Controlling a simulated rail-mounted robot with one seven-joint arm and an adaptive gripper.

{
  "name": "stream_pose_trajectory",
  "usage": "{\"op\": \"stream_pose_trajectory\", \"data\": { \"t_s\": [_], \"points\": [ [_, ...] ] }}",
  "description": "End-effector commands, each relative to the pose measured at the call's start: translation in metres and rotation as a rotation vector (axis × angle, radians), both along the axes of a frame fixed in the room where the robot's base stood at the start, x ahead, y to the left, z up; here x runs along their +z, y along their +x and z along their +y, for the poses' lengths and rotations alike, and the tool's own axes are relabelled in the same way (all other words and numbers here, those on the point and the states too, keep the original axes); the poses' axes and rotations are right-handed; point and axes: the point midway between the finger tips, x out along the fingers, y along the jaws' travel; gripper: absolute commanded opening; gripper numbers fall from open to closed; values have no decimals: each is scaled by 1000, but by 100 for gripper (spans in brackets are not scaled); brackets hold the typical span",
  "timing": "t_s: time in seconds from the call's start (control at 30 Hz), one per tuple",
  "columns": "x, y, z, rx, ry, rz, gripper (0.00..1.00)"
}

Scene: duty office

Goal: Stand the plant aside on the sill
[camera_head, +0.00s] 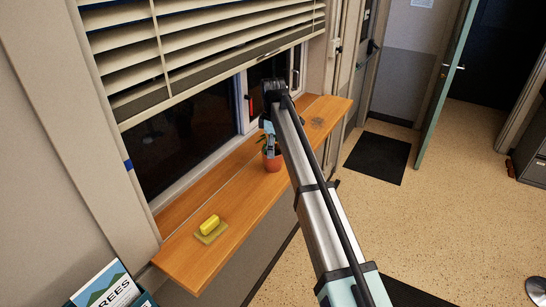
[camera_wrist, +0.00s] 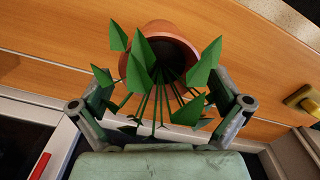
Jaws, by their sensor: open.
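The plant (camera_head: 272,162) stands upright in a small terracotta pot on the wooden sill (camera_head: 232,212), under the window. In the wrist view the pot (camera_wrist: 182,42) shows from above, with pointed green leaves (camera_wrist: 160,88) spreading toward the camera. My gripper (camera_head: 269,138) is at the plant, partly hiding its leaves in the head view. In the wrist view its fingers (camera_wrist: 162,92) are apart, one on each side of the leaves and stems. I cannot tell whether the fingers touch the leaves. The pot rests on the sill.
Blinds (camera_head: 200,45) hang above. Bare sill lies between plant and yellow block.

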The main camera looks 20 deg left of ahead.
Motion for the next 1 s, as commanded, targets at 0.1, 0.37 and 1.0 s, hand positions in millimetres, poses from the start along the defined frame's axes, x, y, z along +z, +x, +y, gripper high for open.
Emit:
{"op": "stream_pose_trajectory", "data": {
  "t_s": [0.1, 0.37, 1.0],
  "points": [
    [23, 2, 1, 0, 2, -3, 100],
    [67, 1, 1, 0, 0, -1, 100],
    [83, 0, 0, 0, 0, 1, 100]
  ]
}}
